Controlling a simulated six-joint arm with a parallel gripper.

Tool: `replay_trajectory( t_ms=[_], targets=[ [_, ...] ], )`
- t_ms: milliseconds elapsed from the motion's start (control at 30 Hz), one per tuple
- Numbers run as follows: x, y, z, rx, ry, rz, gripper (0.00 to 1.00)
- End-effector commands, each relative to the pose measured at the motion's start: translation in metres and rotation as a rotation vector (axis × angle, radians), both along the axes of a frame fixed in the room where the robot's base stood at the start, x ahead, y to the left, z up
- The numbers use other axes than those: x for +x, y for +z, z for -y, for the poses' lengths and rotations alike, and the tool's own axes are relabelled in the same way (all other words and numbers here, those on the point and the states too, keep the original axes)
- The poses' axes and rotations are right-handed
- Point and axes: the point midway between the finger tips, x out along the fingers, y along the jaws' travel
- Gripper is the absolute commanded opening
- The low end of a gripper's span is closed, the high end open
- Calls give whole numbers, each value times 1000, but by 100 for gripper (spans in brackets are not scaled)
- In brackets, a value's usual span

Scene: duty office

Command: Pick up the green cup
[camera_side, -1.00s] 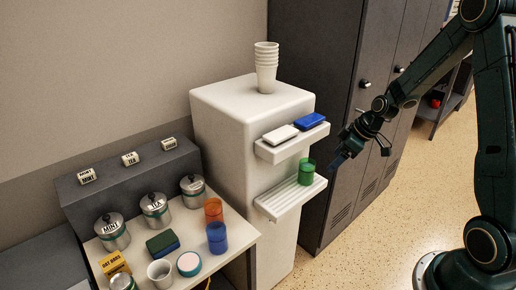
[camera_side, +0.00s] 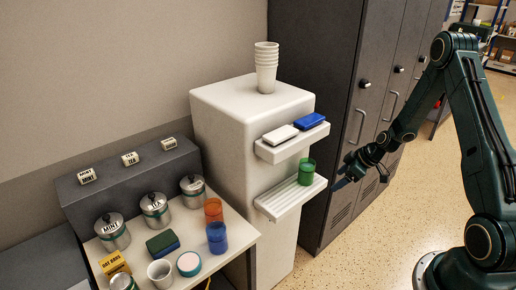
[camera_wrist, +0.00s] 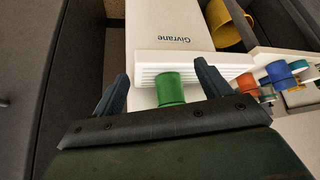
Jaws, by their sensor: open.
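The green cup (camera_side: 306,171) stands upright on the lower ribbed shelf (camera_side: 286,200) of the white dispenser, near its right end. My gripper (camera_side: 342,184) is just to the right of the shelf end, at about the shelf's height and apart from the cup. In the wrist view the green cup (camera_wrist: 170,88) shows ahead, between the two dark fingers of my gripper (camera_wrist: 163,84), closer to the right finger. The fingers are spread wide with nothing held.
The white dispenser (camera_side: 232,130) carries stacked white cups (camera_side: 266,68) on top. Dark lockers (camera_side: 335,95) stand behind. An orange cup (camera_side: 213,210) and a blue cup (camera_side: 217,238) are on the left counter.

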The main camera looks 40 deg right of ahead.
Motion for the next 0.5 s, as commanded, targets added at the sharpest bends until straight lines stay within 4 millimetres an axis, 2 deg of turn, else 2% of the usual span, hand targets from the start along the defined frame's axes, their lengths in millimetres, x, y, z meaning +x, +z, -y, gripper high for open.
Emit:
replay_trajectory(
  t_ms=[500],
  targets=[
    [56,0,-24,-1,2,0,76]
  ],
)
